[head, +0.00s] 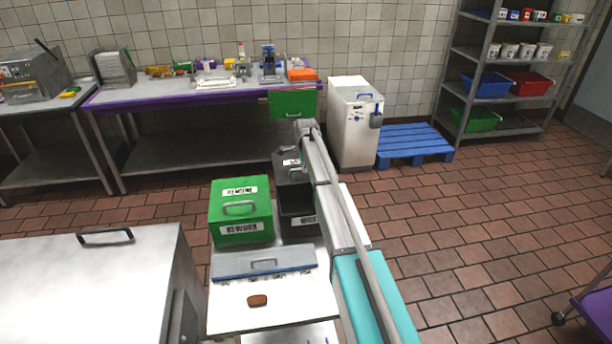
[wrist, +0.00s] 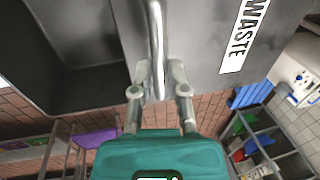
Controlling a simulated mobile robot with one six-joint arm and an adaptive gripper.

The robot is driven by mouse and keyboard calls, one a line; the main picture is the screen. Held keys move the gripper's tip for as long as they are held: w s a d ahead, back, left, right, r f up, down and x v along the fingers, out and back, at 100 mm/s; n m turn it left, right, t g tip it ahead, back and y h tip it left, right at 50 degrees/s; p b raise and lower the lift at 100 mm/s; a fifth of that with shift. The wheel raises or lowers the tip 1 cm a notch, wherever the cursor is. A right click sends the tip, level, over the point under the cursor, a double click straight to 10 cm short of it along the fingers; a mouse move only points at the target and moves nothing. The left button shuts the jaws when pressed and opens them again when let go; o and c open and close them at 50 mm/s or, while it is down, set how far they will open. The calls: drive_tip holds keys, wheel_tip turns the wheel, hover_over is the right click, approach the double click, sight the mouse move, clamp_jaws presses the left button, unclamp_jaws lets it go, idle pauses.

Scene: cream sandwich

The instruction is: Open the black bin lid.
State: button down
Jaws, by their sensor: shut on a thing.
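The black bin (head: 300,228) stands right of the green bin, its dark inside partly showing. Its dark grey lid (head: 284,173) is raised and tilted up at the back of the bin. In the wrist view the lid (wrist: 203,35) carries a WASTE label, and the hollow of the bin (wrist: 85,60) shows at left. My gripper (wrist: 158,80) is shut on the lid's grey bar handle (wrist: 156,35). In the head view my arm hides part of the lid and bin, and the grip itself is not clear.
A green bin (head: 225,232) with a closed lid stands beside the black bin. A steel chest (head: 80,285) is at left. A long purple-edged table (head: 130,97) stands behind. Floor at right is open.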

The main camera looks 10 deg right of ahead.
drive_tip(key=shift+w, duration=0.45)
drive_tip(key=c, duration=0.7)
unclamp_jaws()
drive_tip(key=shift+o, duration=0.2)
drive_tip(key=shift+s, duration=0.15)
drive_tip(key=s, duration=1.7)
wheel_tip(320, 180, up, 14)
drive_tip(key=s+p, duration=0.2)
drive_tip(key=p, duration=1.2)
drive_tip(key=s+f+n+g+b, duration=0.1)
drive_tip(key=s+f+n+b, duration=0.7)
drive_tip(key=s, duration=0.3)
drive_tip(key=shift+s+a+f+b, duration=0.2)
drive_tip(key=shift+f+b, duration=0.3)
drive_tip(key=shift+f, duration=0.2)
